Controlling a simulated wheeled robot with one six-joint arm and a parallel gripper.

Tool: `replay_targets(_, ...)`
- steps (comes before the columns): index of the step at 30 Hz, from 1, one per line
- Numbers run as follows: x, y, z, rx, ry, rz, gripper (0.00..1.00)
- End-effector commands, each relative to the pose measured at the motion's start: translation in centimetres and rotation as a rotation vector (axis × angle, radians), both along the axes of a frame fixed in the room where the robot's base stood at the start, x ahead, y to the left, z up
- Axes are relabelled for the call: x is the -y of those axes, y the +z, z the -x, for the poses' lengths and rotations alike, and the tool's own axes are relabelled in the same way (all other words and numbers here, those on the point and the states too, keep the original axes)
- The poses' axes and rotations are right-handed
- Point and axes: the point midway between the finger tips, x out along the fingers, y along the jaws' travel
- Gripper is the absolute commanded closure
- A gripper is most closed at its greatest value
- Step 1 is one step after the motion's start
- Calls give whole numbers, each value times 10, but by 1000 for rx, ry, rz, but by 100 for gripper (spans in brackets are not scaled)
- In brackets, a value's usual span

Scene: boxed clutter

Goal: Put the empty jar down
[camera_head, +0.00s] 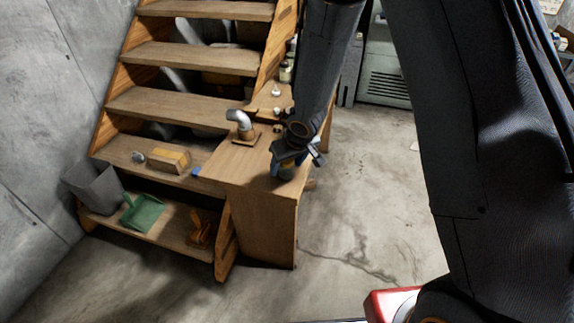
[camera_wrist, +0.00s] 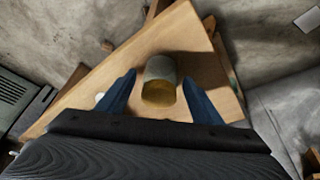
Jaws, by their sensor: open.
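The empty jar (camera_wrist: 160,80) stands between my two blue fingers in the wrist view, with a grey upper part and a yellowish-brown part facing the camera. It appears to rest on the wooden surface (camera_wrist: 95,75), close to its corner. My gripper (camera_wrist: 160,95) is open around the jar, with a gap on both sides. In the head view my gripper (camera_head: 297,162) is low over the end of the wooden bench top (camera_head: 225,168). The jar (camera_head: 286,172) is mostly hidden there behind my gripper.
A bent metal pipe piece on a wooden base (camera_head: 240,125) stands left of my gripper. Small items stand farther back on the bench. Wooden stairs (camera_head: 175,105) hold a wooden block (camera_head: 169,159), a green dustpan (camera_head: 143,212) and a grey bin (camera_head: 94,188). The concrete floor to the right is clear.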

Motion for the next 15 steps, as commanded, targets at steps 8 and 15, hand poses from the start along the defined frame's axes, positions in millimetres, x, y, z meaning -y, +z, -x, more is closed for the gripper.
replay_targets(8,8,50,18,2,-1,0,40)
replay_targets(15,14,84,30,2,-1,0,40)
